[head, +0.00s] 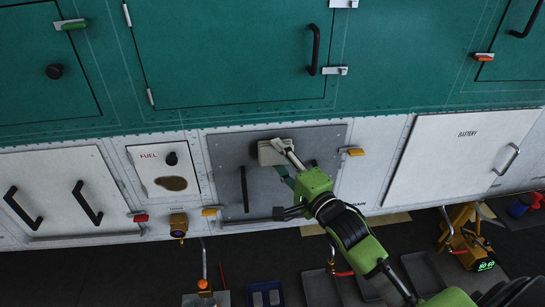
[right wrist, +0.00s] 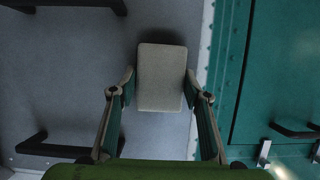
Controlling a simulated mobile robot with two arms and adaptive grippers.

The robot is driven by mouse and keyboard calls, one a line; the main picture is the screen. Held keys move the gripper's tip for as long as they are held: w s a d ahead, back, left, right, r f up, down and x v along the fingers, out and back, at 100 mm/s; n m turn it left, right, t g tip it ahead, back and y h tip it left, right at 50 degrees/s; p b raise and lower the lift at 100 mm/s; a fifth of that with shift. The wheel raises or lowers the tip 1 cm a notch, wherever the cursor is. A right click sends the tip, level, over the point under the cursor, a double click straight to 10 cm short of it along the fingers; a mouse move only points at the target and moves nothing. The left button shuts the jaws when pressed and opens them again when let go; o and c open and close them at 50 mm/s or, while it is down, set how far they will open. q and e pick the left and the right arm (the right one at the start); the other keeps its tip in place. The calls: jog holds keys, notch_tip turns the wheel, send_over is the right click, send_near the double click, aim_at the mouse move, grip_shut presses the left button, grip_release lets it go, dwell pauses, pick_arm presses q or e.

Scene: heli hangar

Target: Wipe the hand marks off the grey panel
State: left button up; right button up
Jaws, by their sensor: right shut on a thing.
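The grey panel (head: 226,152) is set in the white lower band of the helicopter's side and has a black upright handle (head: 244,190). My right gripper (head: 286,163) is shut on a pale beige pad (head: 268,153) near the panel's upper middle. In the right wrist view the pad (right wrist: 162,75) sits between both fingertips, in front of the grey panel (right wrist: 70,85). The pad appears close to the panel; I cannot tell whether it touches. No hand marks show clearly, and the pad and arm hide part of the panel. My left gripper is not in view.
Left of the panel is a white fuel door (head: 150,170) with a brown stain (head: 172,183). Orange latches (head: 352,152) and black handles stick out nearby. A white battery door (head: 450,150) is at right. Trays (head: 320,288) and a yellow device (head: 465,240) stand below.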

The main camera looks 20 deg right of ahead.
aim_at(263, 158)
jog(key=shift+s+d+p, duration=0.5)
jog(key=shift+s+d, duration=0.1)
jog(key=shift+d, duration=1.45)
jog(key=shift+w+a+p, duration=0.3)
jog(key=shift+a+p, duration=0.25)
jog(key=shift+a, duration=0.45)
jog(key=shift+w+a+p, duration=0.3)
jog(key=shift+a+p, duration=0.25)
jog(key=shift+a, duration=0.4)
jog(key=shift+w+a+r+p, duration=0.15)
jog(key=shift+a+p, duration=0.1)
jog(key=shift+a, duration=0.3)
jog(key=shift+w+a+f+p, duration=0.1)
jog(key=shift+w+a+p, duration=0.1)
jog(key=shift+a, duration=0.3)
jog(key=shift+w+a, duration=0.2)
jog(key=shift+a, duration=0.8)
jog(key=shift+w+a+p, duration=0.25)
jog(key=shift+a+p, duration=0.2)
jog(key=shift+a, duration=0.2)
jog(key=shift+w+a, duration=0.2)
jog(key=shift+a, duration=0.4)
jog(key=shift+w+a, duration=0.15)
jog(key=shift+a, duration=0.4)
jog(key=shift+s, duration=0.1)
